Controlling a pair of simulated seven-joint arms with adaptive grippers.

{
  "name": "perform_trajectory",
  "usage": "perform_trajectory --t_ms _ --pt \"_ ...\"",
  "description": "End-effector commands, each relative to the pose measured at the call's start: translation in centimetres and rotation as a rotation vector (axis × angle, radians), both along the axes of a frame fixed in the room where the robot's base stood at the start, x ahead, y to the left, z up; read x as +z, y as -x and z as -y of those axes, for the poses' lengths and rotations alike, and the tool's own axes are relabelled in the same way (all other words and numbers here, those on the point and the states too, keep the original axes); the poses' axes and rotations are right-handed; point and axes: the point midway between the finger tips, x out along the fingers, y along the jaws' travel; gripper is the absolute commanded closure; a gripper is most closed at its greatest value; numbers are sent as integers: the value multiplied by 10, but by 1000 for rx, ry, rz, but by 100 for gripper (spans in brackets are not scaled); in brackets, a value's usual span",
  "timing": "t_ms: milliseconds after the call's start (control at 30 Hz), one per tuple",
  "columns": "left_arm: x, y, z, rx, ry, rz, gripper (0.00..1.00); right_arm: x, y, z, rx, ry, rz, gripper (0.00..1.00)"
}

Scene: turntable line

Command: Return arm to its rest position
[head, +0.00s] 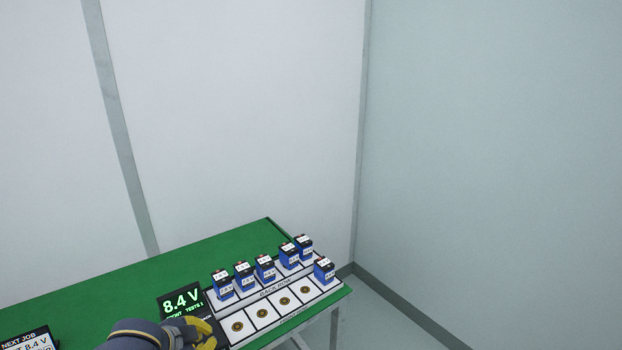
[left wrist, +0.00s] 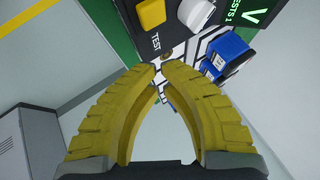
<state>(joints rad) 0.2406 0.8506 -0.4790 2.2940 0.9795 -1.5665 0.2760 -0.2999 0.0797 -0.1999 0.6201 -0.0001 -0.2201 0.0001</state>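My left gripper (head: 207,338), with yellow fingers, is at the bottom of the head view, in front of the display reading 8.4 V (head: 182,302). In the left wrist view its two fingertips (left wrist: 159,70) meet or nearly meet, with nothing seen held between them. They point toward the panel marked TEST (left wrist: 156,42); I cannot tell the distance. My right gripper is in neither view.
Several blue batteries (head: 265,268) stand in the rack (head: 250,296), one at its front right (head: 324,270). Empty slots with round marks (head: 262,314) lie in front. The green table (head: 120,284) is clear behind. A NEXT JOB sign (head: 30,340) stands at lower left.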

Motion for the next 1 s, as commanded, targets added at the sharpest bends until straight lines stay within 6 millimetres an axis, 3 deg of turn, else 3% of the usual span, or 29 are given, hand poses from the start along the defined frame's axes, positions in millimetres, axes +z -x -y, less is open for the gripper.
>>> perform_trajectory --t_ms 133,333,600,1000 --pt "-31 26 27 27 15 41 100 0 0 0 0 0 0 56" --pt "-62 66 36 126 -3 80 100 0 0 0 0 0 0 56" --pt "-93 135 15 315 -96 71 100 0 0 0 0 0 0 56" --pt "-110 212 -18 483 -234 5 100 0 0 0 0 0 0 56"
